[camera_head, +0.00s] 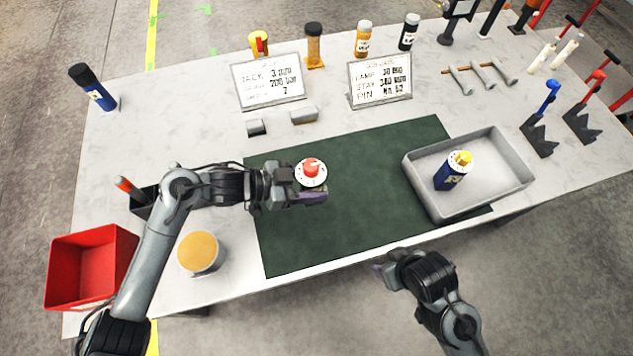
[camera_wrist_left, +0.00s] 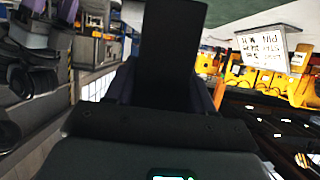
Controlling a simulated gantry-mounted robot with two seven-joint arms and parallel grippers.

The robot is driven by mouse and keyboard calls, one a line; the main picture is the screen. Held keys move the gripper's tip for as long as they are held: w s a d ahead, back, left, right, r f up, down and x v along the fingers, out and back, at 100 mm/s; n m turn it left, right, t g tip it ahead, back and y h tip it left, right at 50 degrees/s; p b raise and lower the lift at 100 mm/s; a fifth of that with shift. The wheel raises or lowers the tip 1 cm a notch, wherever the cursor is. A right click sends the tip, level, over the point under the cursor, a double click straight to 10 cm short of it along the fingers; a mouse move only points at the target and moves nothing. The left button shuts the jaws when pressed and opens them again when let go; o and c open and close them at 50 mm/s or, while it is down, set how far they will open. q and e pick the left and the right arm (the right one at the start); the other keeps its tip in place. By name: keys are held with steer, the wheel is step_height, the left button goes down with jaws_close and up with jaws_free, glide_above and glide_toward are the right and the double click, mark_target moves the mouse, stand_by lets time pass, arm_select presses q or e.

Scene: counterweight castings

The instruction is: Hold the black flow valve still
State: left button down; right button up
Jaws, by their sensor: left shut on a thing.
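My left gripper (camera_head: 312,194) is over the left part of the dark green mat (camera_head: 375,170). It is shut on what seems to be the flow valve (camera_head: 311,172), which shows as a white round disc with a red knob on top. The valve's body below the disc is mostly hidden by the gripper, so I cannot confirm its black colour. In the left wrist view a dark upright block (camera_wrist_left: 168,60) fills the middle; I cannot tell what it is. My right gripper (camera_head: 385,272) is off the table's front edge, apart from everything; its fingers are unclear.
A grey tray (camera_head: 410,172) holding a blue can with a yellow cap (camera_head: 453,171) stands at the mat's right. A round tin (camera_head: 199,252) and a red bin (camera_head: 88,270) are at left. Signs and bottles line the back. The mat's middle is clear.

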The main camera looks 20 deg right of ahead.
arm_select(q)
steer(key=shift+w+a+f+b, duration=0.4)
steer(key=shift+w+a+f, duration=0.05)
steer(key=shift+a+f, duration=0.2)
steer(key=shift+w+a+f+b, duration=0.7)
steer(key=shift+a+f+b, duration=0.3)
steer(key=shift+a, duration=0.15)
steer(key=shift+w+a+f+b, duration=0.7)
steer(key=shift+a+f+b, duration=0.25)
steer(key=shift+a, duration=0.2)
steer(key=shift+w+a+f+b, duration=0.7)
steer(key=shift+a+f+b, duration=0.2)
steer(key=shift+a+f, duration=0.2)
steer(key=shift+a, duration=0.1)
steer(key=shift+f, duration=0.1)
steer(key=shift+f+b, duration=0.45)
steer(key=shift+f, duration=0.15)
steer(key=shift+f, duration=0.25)
